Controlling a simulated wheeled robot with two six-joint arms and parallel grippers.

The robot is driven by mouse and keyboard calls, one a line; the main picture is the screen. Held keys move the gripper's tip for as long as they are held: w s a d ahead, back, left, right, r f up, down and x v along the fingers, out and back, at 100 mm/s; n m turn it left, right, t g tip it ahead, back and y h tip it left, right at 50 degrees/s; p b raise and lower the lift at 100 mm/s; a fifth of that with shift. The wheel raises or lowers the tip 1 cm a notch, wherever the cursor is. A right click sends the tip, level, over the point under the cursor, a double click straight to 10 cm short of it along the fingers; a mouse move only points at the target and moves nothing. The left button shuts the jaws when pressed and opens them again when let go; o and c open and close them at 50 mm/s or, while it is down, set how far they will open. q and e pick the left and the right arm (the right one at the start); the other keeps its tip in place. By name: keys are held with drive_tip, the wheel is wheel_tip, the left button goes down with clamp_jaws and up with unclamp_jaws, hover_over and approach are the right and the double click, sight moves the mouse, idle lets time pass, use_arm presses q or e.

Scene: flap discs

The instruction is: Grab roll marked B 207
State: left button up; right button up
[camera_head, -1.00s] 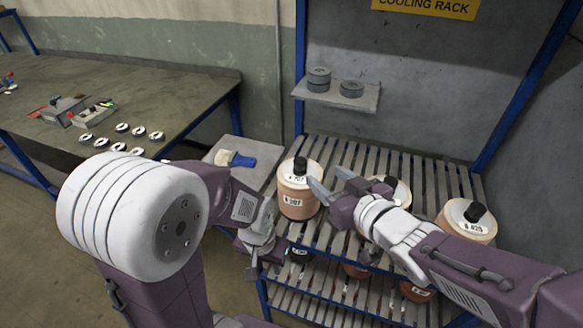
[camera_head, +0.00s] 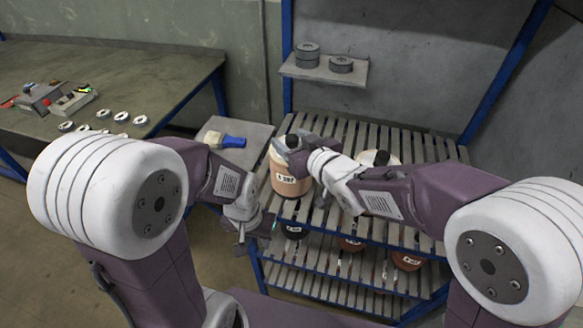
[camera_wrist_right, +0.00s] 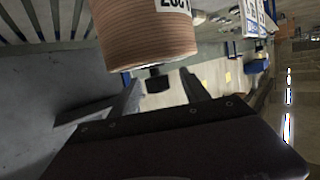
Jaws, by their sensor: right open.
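A copper-coloured roll (camera_head: 288,184) with a white label, reading B 207 in the earlier frame, stands at the left end of the rack's top slatted shelf. My right gripper (camera_head: 290,144) is open at its top, with the fingers beside the black knob. In the right wrist view, the roll (camera_wrist_right: 150,35) fills the upper middle with part of its label cut off. Its black knob (camera_wrist_right: 155,82) lies between the open fingers of my right gripper (camera_wrist_right: 158,95), with no clear contact. My left gripper (camera_head: 254,232) hangs low left of the rack; its jaws are unclear.
Another roll (camera_head: 372,160) stands to the right, partly hidden by my right arm. Several rolls sit on the lower shelf (camera_head: 345,262). A blue-handled brush (camera_head: 228,141) lies on a side plate. A small shelf (camera_head: 325,72) holds dark discs. A workbench (camera_head: 150,65) is at left.

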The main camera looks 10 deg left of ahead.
drive_tip(key=shift+w+d, duration=0.15)
drive_tip(key=shift+w, duration=0.15)
drive_tip(key=shift+c, duration=0.8)
clamp_jaws()
drive_tip(key=shift+r, duration=0.25)
